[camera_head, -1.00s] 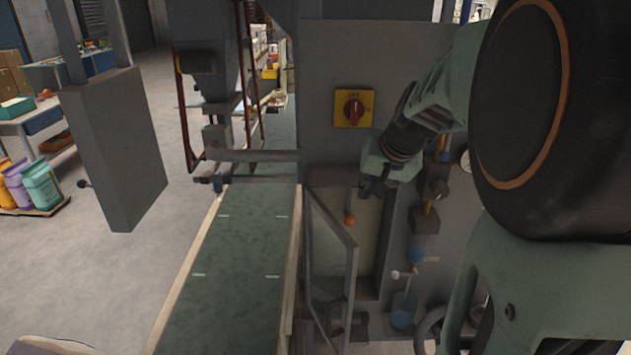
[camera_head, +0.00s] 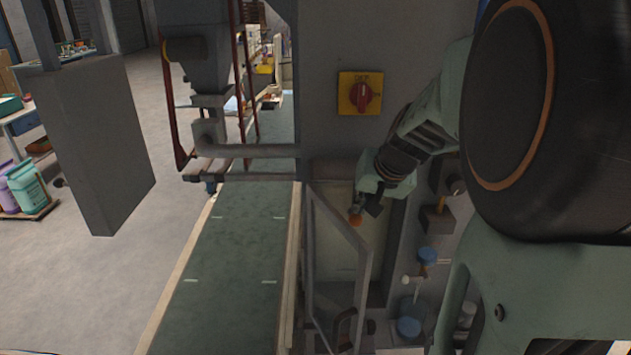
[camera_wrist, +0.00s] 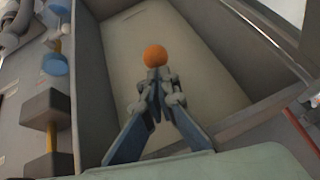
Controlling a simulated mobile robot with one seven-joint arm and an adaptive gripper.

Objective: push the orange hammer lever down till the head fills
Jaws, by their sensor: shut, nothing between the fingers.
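The orange ball (camera_head: 355,220) of the hammer lever shows at the mouth of an open cabinet in the head view. In the wrist view the orange ball (camera_wrist: 155,56) sits just beyond my fingertips, against the pale inside of the cabinet. My gripper (camera_wrist: 157,82) is shut and empty, its fingertips at or very near the ball; I cannot tell whether they touch. In the head view my gripper (camera_head: 368,206) comes in from the upper right, beside the ball. The rest of the lever is hidden behind my fingers.
A yellow plate with a red rotary switch (camera_head: 360,93) is above. Blue-capped fittings (camera_head: 427,255) are on the right. A green conveyor belt (camera_head: 235,250) runs along the left, clear.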

